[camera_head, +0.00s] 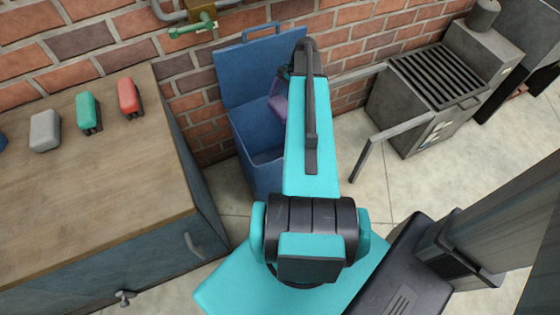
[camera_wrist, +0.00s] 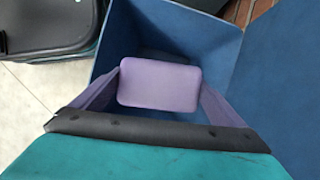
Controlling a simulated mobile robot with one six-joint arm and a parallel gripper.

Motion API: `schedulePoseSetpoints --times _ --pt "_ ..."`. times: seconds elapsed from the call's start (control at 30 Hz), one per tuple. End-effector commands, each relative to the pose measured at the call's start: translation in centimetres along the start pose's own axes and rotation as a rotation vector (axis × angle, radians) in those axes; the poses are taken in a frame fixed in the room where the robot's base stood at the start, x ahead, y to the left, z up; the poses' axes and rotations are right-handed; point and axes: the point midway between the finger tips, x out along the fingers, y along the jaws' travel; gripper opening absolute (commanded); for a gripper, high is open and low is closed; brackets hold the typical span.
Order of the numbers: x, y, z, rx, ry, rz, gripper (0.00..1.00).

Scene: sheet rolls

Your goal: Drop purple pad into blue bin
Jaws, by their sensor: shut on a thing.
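The purple pad (camera_wrist: 158,83) is held between the two fingers of my gripper (camera_wrist: 160,88), which are shut on its sides in the wrist view. In the head view the pad (camera_head: 278,106) shows only in part, left of my teal arm, which hides the rest and most of the gripper. The blue bin (camera_head: 256,176) stands against the brick wall with its lid (camera_head: 245,78) raised at the back. In the wrist view the pad lies over the bin's opening, with the bin's blue wall (camera_wrist: 110,62) around it. I cannot tell how deep the pad is.
A wooden-topped cabinet (camera_head: 90,190) stands left of the bin, bearing a grey pad (camera_head: 45,132), a green one (camera_head: 88,111) and a red one (camera_head: 129,97). Pipes with a valve run above.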

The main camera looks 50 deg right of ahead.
Motion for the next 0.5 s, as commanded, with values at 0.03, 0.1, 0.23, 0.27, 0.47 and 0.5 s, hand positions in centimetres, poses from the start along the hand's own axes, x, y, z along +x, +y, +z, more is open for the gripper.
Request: schedulePoseSetpoints --times 0.03,0.1,0.23,0.27,0.47,0.5 --pt "0.8 0.0 -0.3 0.0 0.0 0.0 0.69" --pt "1.3 0.0 -0.6 0.0 0.0 0.0 0.69" --pt "2.1 0.0 -0.9 0.0 0.0 0.0 0.69" --pt "2.2 0.0 -0.9 0.001 0.0 0.0 0.69" --pt "2.7 0.0 -1.2 0.001 0.0 0.0 0.69" --pt "2.8 0.0 -1.2 0.001 0.0 0.0 0.69"
